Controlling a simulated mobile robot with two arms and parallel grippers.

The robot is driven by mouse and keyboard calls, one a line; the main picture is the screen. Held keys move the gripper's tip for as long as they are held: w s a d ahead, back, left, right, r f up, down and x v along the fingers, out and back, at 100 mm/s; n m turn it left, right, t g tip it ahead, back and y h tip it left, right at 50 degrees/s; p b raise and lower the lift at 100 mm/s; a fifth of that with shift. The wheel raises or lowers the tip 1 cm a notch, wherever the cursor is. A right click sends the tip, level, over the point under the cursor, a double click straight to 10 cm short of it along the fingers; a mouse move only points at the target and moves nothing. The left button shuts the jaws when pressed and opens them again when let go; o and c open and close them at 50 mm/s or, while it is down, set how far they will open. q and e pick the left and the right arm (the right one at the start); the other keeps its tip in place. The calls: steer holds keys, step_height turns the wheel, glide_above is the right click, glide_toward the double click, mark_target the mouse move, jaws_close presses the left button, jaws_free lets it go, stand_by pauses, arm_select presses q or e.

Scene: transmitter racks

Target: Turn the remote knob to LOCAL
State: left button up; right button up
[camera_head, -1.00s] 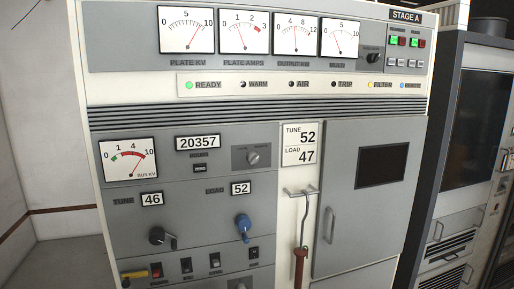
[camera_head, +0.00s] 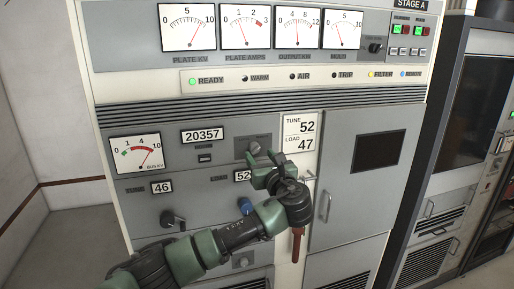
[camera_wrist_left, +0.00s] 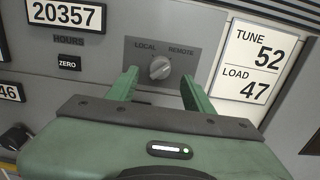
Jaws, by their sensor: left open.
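The small grey LOCAL/REMOTE knob (camera_wrist_left: 160,68) sits on a dark plate on the grey front panel, with LOCAL printed at its upper left and REMOTE at its upper right. Which label it points to is hard to tell. In the head view the knob (camera_head: 254,148) shows just above my gripper's fingers. My left gripper (camera_head: 262,160) is open and empty in front of the panel. In the left wrist view its two green fingers (camera_wrist_left: 160,78) stand on either side of the knob, apart from it. My right gripper is not in view.
The blue LOAD knob (camera_head: 246,206) and black TUNE knob (camera_head: 172,220) are lower on the panel, partly behind my arm. A TUNE/LOAD card (camera_head: 299,131) is at upper right.

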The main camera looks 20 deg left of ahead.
mark_target(256, 152)
arm_select(q)
steer(key=p+x, duration=0.1)
steer(key=x, duration=0.2)
steer(key=shift+w+a+r, duration=0.1)
steer(key=shift+w+a, duration=0.15)
steer(key=shift+w, duration=0.1)
jaws_close()
